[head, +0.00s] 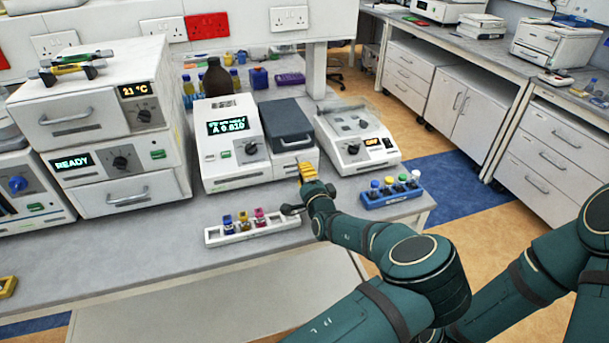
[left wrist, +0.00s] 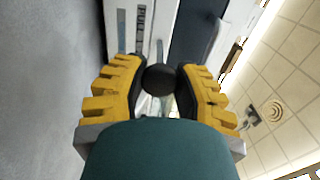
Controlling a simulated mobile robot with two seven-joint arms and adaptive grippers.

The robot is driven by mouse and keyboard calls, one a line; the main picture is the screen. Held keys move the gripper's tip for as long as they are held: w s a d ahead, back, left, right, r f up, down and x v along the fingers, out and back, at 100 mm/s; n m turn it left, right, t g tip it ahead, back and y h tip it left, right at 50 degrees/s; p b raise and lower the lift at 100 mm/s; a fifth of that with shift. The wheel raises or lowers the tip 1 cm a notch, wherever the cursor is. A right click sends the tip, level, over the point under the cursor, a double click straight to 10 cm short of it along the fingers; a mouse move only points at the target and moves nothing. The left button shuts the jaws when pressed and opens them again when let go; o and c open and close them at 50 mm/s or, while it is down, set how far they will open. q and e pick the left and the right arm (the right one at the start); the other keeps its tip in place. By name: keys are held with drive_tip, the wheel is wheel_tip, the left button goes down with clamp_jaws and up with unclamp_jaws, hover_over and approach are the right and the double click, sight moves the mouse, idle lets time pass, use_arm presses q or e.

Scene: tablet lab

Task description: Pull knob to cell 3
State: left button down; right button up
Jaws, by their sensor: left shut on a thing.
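The white instrument (head: 222,172) with a green display reading "A 0.810" stands mid-bench, with a dark grey lid (head: 286,118) on its right half. My left gripper (head: 306,172) is at its front right, below the lid. In the left wrist view, a round black knob (left wrist: 158,79) sits between the yellow fingers of my left gripper (left wrist: 159,90), which are shut on it. Behind the knob is a white panel with dark lettering, partly legible. The knob is hidden by the gripper in the head view. My right gripper is out of view.
A white rack (head: 216,236) with several small coloured vessels lies in front of the instrument. A blue rack (head: 376,201) of capped vials and a white device (head: 352,160) reading "OFF" stand to the right. Stacked ovens (head: 100,140) stand left.

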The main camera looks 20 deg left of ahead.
use_arm(q)
drive_tip(key=v, duration=0.4)
drive_tip(key=shift+d, duration=0.1)
drive_tip(key=shift+f, duration=0.1)
drive_tip(key=c, duration=0.6)
unclamp_jaws()
drive_tip(key=shift+s, duration=0.1)
wheel_tip(320, 180, up, 10)
drive_tip(key=shift+r, duration=0.1)
